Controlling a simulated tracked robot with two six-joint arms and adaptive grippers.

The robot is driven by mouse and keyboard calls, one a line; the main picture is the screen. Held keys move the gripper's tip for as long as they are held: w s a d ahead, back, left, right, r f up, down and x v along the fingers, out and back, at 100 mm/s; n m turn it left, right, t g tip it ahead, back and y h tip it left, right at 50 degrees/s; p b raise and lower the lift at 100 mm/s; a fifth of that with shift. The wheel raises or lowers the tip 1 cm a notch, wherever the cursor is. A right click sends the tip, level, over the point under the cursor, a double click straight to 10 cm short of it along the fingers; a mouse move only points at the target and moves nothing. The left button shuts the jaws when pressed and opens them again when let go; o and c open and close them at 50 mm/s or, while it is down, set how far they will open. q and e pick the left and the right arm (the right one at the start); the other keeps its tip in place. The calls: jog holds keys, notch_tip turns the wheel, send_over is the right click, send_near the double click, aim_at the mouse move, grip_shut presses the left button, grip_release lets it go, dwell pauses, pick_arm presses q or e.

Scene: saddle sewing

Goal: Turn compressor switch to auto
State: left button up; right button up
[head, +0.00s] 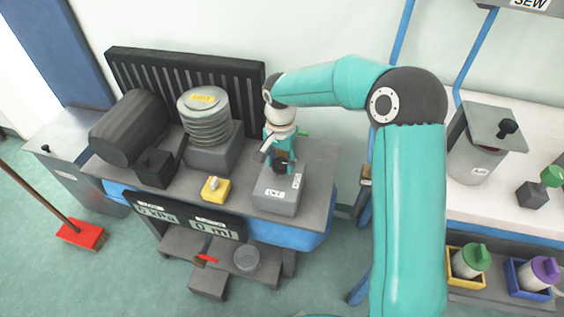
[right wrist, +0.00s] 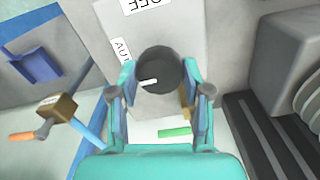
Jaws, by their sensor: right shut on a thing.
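The compressor switch is a dark round knob (right wrist: 158,64) on a grey box (head: 276,201) at the right end of the compressor bench. My right gripper (head: 282,163) reaches down onto the knob from above. In the right wrist view, my right gripper (right wrist: 158,78) has one finger on each side of the knob and is shut on it. A white pointer mark on the knob points left and slightly down. A partly covered label starting "AU" (right wrist: 122,50) lies left of the knob. An upside-down "OFF" label (right wrist: 145,5) lies beyond it. My left gripper is not in view.
A yellow switch box (head: 216,188) stands left of the grey box. A ribbed grey cylinder (head: 206,120) and a black tank (head: 128,128) stand behind it. A white table (head: 520,190) with a lidded pot (head: 475,160) is on the right.

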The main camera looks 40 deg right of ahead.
aim_at(280, 162)
jog(key=shift+w+m, duration=0.1)
jog(key=shift+m, duration=0.3)
jog(key=o, duration=1.2)
jog(key=shift+c, duration=0.2)
jog(key=shift+r, duration=0.15)
notch_tip(280, 162, up, 12)
jog(key=shift+f, duration=0.2)
